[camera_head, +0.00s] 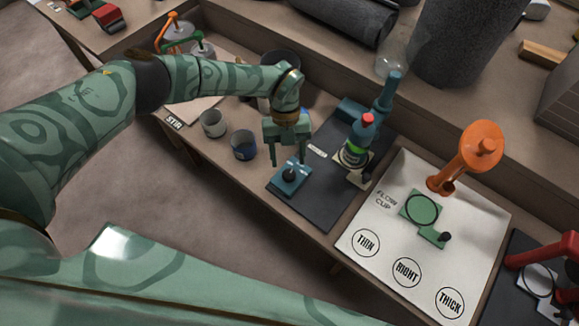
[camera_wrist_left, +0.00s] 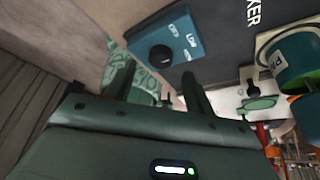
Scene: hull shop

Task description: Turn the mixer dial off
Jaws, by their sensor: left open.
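The mixer dial is a black round knob (camera_head: 289,174) on a small blue control box (camera_head: 294,187), at the front of a dark mat. In the left wrist view the knob (camera_wrist_left: 160,57) sits beside white lettering, partly legible as OFF and LOW. I cannot tell where the knob points. Contact with the knob is not clear. My right gripper is not in view.
Two grey cups (camera_head: 213,123) (camera_head: 243,145) stand left of the dark mat (camera_head: 325,205). A white flow-cup board (camera_head: 470,250) with an orange stand (camera_head: 474,150) lies to the right. A large dark roll (camera_head: 465,40) stands on the back shelf.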

